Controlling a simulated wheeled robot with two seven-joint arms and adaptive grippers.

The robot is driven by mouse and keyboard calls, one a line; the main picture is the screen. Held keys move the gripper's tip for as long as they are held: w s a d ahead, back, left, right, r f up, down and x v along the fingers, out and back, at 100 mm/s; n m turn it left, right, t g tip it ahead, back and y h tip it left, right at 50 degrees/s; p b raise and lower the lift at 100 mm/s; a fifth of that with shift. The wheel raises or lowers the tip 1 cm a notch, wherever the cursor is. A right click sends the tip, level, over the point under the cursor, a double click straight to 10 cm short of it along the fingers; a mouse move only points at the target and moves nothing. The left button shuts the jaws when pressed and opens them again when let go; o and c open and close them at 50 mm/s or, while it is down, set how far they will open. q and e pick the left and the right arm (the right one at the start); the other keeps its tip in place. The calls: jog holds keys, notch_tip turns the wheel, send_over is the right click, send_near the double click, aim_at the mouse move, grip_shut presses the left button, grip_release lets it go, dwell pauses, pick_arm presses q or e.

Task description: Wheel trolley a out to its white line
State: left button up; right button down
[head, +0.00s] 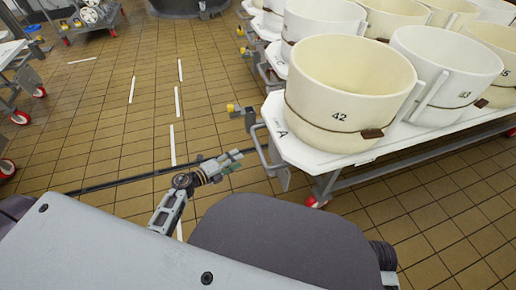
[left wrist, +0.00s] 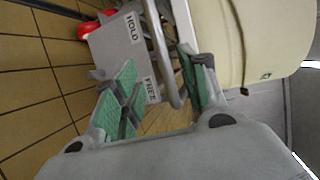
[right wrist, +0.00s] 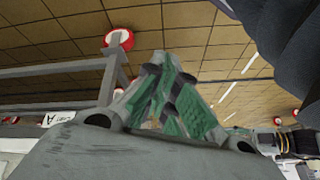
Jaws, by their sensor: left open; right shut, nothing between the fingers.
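Trolley a (head: 300,152), a white-topped cart marked "A" with cream tubs on it, stands at the right in the head view. Its grey handle (head: 263,150) sticks out at the left end. My left gripper (head: 238,158) is open just left of the handle. In the left wrist view the handle bar (left wrist: 165,55) runs between the open fingers (left wrist: 160,95), not gripped. A plate (left wrist: 120,48) beside it reads HOLD and FREE. My right gripper (right wrist: 165,95) is shut and empty near the trolley's grey frame (right wrist: 55,70). White lines (head: 172,145) mark the floor; which is a's is unclear.
More loaded trolleys (head: 262,32) stand close behind trolley a. Tub 42 (head: 345,85) sits at its near end. Other carts with red wheels (head: 20,118) stand at the left. The tiled floor (head: 105,130) between them is clear.

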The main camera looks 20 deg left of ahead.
aim_at(258, 148)
pick_arm(q)
jog(key=shift+b+x, duration=1.95)
jog(key=shift+x, duration=4.6)
pick_arm(e)
notch_tip(258, 148, down, 8)
jog(key=a+t+y, duration=0.1)
jog(key=a, duration=0.1)
jog(key=shift+w+f+m+t, duration=0.2)
jog(key=shift+w+m+t, duration=0.1)
jog(key=shift+m, duration=0.1)
jog(key=shift+d, duration=0.1)
pick_arm(q)
grip_shut()
pick_arm(e)
jog(key=shift+r, duration=0.2)
